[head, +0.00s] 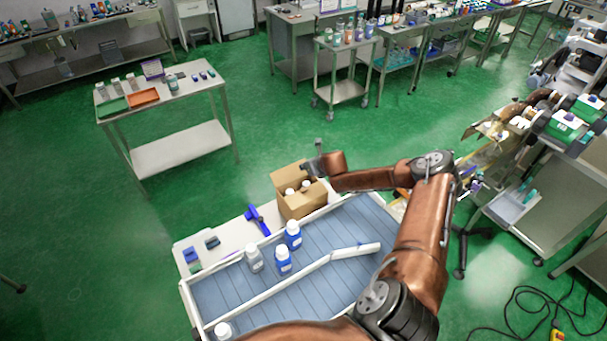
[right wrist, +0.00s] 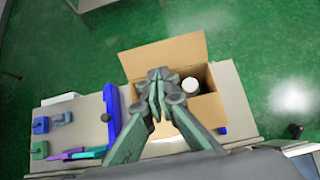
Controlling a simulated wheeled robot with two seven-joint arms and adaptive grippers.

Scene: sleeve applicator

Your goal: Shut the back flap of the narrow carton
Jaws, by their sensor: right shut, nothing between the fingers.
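The narrow carton (head: 300,205) is a brown box at the far edge of the conveyor, holding white-capped bottles (head: 290,191). Its back flap (head: 287,173) stands up, open, at the far side. In the right wrist view the flap (right wrist: 165,53) leans outward from the carton's rim, and one white cap (right wrist: 190,86) shows inside the box. My right gripper (head: 312,165) is shut and empty, above the carton's far side. In the right wrist view its fingers (right wrist: 157,95) cover part of the opening; whether they touch the carton I cannot tell. My left gripper is out of view.
Blue and white bottles (head: 283,260) stand on the blue conveyor (head: 340,285) beside a white guide rail (head: 355,250). A blue tool (head: 258,220) lies left of the carton on a pale ledge (head: 228,237). Green floor is free behind the carton.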

